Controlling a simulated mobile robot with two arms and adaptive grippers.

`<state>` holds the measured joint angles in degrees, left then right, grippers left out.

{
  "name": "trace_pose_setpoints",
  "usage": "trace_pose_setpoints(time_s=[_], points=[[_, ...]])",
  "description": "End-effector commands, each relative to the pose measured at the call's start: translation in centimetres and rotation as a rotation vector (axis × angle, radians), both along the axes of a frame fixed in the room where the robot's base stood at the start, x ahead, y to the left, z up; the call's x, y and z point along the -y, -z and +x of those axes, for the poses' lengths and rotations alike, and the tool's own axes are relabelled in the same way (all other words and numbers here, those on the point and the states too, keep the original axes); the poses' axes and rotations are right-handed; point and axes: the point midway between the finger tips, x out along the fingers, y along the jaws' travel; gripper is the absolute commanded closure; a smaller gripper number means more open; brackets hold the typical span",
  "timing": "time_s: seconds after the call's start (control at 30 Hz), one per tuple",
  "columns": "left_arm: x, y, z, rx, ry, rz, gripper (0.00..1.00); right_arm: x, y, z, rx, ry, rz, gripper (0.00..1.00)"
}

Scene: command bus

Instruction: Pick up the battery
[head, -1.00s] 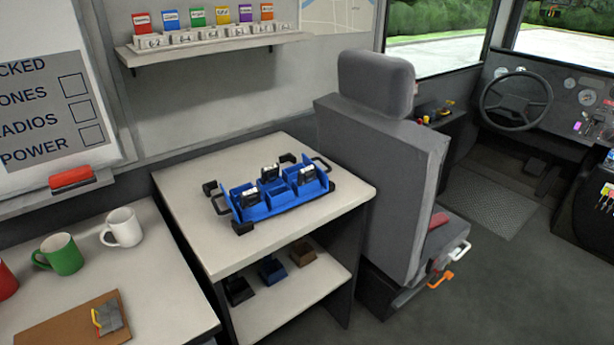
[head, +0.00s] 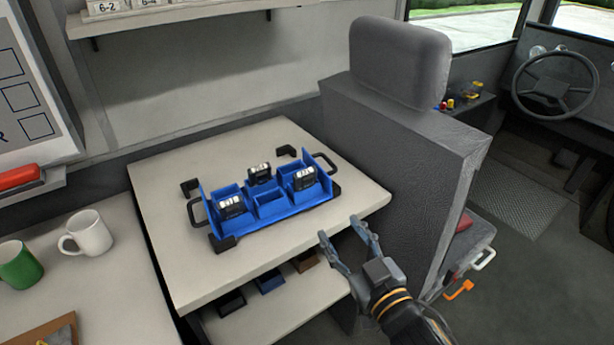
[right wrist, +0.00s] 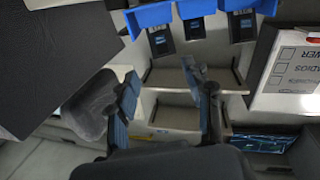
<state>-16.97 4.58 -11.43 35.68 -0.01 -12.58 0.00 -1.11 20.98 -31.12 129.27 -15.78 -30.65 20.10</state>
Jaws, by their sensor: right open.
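A blue battery tray (head: 270,208) with dark handles sits on the top of the cream cabinet (head: 180,262). Three dark batteries with pale tops stand in its compartments: a left one (head: 231,207), a back middle one (head: 260,174) and a right one (head: 303,178). The front middle compartment looks empty. My right gripper (head: 338,230) is open and empty, near the cabinet's front right edge, apart from the tray. In the right wrist view its fingers (right wrist: 170,98) are spread, with blue tray parts (right wrist: 150,16) at the top. My left gripper is not in view.
Small bins, including a blue one (head: 268,281), stand on the shelf below. The grey driver's seat (head: 415,150) rises close on the right. A white mug (head: 88,235) and a green mug (head: 18,266) stand on the left counter. The cabinet top in front of the tray is clear.

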Motion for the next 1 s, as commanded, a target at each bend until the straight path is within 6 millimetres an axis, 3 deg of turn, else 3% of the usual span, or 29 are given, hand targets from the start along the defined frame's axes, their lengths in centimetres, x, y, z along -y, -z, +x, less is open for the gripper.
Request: trace_pose_setpoints(time_s=[0.4,0.67,1.0], points=[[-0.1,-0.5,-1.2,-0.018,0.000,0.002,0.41,-3.0,-0.2,6.5,0.004,-0.001,0.002,0.49],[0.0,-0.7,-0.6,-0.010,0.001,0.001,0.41,-3.8,-0.2,8.3,0.003,-0.001,0.000,0.49],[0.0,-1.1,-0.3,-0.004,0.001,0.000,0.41,-5.5,0.1,12.2,0.002,-0.002,0.001,0.49]])
